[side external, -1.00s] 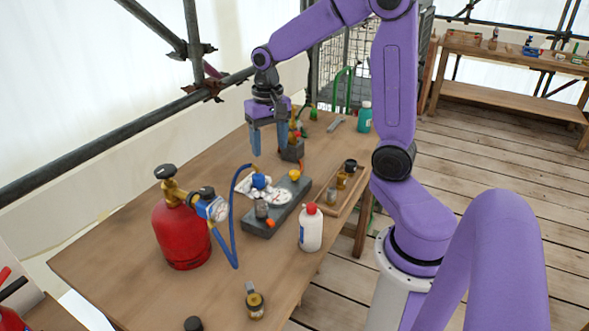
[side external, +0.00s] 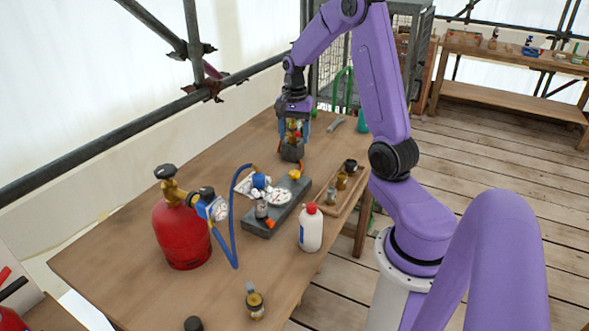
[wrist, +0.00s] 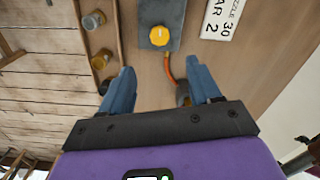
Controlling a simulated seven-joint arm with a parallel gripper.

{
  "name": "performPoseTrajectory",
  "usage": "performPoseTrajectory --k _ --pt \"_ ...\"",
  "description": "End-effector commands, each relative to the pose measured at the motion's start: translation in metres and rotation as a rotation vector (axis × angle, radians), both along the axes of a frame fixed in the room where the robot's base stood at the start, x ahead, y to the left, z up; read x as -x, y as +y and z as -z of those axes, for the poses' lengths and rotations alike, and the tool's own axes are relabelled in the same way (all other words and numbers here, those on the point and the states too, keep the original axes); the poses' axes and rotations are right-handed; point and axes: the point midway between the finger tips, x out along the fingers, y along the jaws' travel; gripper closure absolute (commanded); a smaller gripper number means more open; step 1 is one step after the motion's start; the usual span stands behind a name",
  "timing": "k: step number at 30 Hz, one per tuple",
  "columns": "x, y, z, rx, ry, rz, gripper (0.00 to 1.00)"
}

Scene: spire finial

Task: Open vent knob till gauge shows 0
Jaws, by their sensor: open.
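My gripper (side external: 293,134) is open above the far part of the table, pointing down. In the side view its fingers overlap a small dark block with brass and red fittings (side external: 292,153); I cannot tell if they touch it. In the wrist view (wrist: 163,82) a dark fitting with an orange hose (wrist: 182,92) shows by the right finger, partly hidden. A yellow knob (side external: 295,174) sits on the grey base (side external: 262,226), and ahead of the fingers in the wrist view (wrist: 159,37).
The red cylinder (side external: 182,236) stands at left, with a blue hose (side external: 233,240). A white bottle (side external: 311,231) and a wooden tray (side external: 333,205) with small fittings are near the right edge. A printed plate (wrist: 224,17) shows in the wrist view.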

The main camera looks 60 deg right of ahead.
Motion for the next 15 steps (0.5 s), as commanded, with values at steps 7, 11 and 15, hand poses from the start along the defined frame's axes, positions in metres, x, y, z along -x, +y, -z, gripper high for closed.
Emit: performPoseTrajectory --k 7,11,15 --pt "0.001 0.001 0.049 -0.003 0.006 -0.001 0.37" --pt "0.002 0.001 0.073 -0.003 0.005 -0.001 0.37" --pt "0.001 0.001 0.096 -0.002 0.005 -0.001 0.37"
